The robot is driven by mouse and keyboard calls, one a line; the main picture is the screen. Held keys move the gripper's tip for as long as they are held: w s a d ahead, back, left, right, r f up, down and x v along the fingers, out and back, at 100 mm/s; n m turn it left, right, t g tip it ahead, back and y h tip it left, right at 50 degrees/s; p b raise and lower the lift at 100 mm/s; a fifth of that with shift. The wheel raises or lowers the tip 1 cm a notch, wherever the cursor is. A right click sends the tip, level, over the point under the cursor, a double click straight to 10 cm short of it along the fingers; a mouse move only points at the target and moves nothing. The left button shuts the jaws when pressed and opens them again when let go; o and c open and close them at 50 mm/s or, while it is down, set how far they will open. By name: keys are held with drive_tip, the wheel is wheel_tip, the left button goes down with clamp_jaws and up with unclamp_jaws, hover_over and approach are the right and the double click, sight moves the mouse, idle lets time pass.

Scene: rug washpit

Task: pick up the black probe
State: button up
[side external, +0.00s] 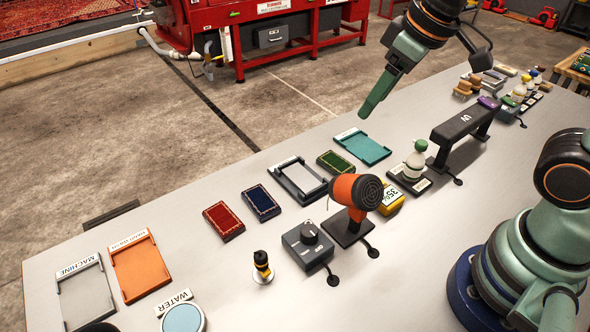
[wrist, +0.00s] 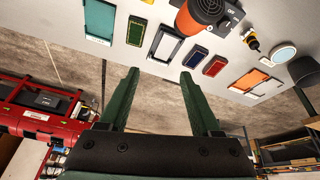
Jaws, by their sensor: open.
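The black probe (side external: 262,266) looks like a small upright black piece with a yellow band, on a small pale round base near the front middle of the table. It also shows in the wrist view (wrist: 251,43), at the upper right. My gripper (side external: 376,98) is high above the back edge of the table, well apart from the probe, to its upper right. In the wrist view my gripper (wrist: 158,85) has its two green fingers spread with nothing between them.
A grey control box (side external: 307,245) and an orange blower (side external: 355,192) stand right of the probe. Red (side external: 223,221) and blue (side external: 261,202) rug samples lie behind it. An orange tray (side external: 139,267) and a pale blue round dish (side external: 183,318) are to its left. Bare tabletop surrounds the probe.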

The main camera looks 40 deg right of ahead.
drive_tip(key=w+a+f+n+g, duration=0.1)
drive_tip(key=a+f+n, duration=0.1)
drive_tip(key=a+n, duration=0.35)
drive_tip(key=w+a+f+n+g, duration=0.1)
drive_tip(key=a+f+n+g, duration=0.1)
drive_tip(key=a, duration=0.6)
drive_tip(key=n+g, duration=0.1)
drive_tip(key=n, duration=0.4)
hover_over(260, 254)
wheel_tip(260, 254, down, 6)
drive_tip(key=shift+h, duration=0.3)
drive_tip(key=f, duration=0.6)
drive_tip(key=shift+s+d+f, duration=0.25)
drive_tip(key=shift+d, duration=0.05)
drive_tip(key=shift+w+a+f, duration=0.1)
drive_tip(key=shift+a+f, duration=0.05)
drive_tip(key=shift+f, duration=1.15)
drive_tip(key=shift+w+a+f, duration=0.1)
drive_tip(key=shift+a+f, duration=0.05)
drive_tip(key=shift+f, duration=1.15)
drive_tip(key=shift+c, duration=0.3)
clamp_jaws()
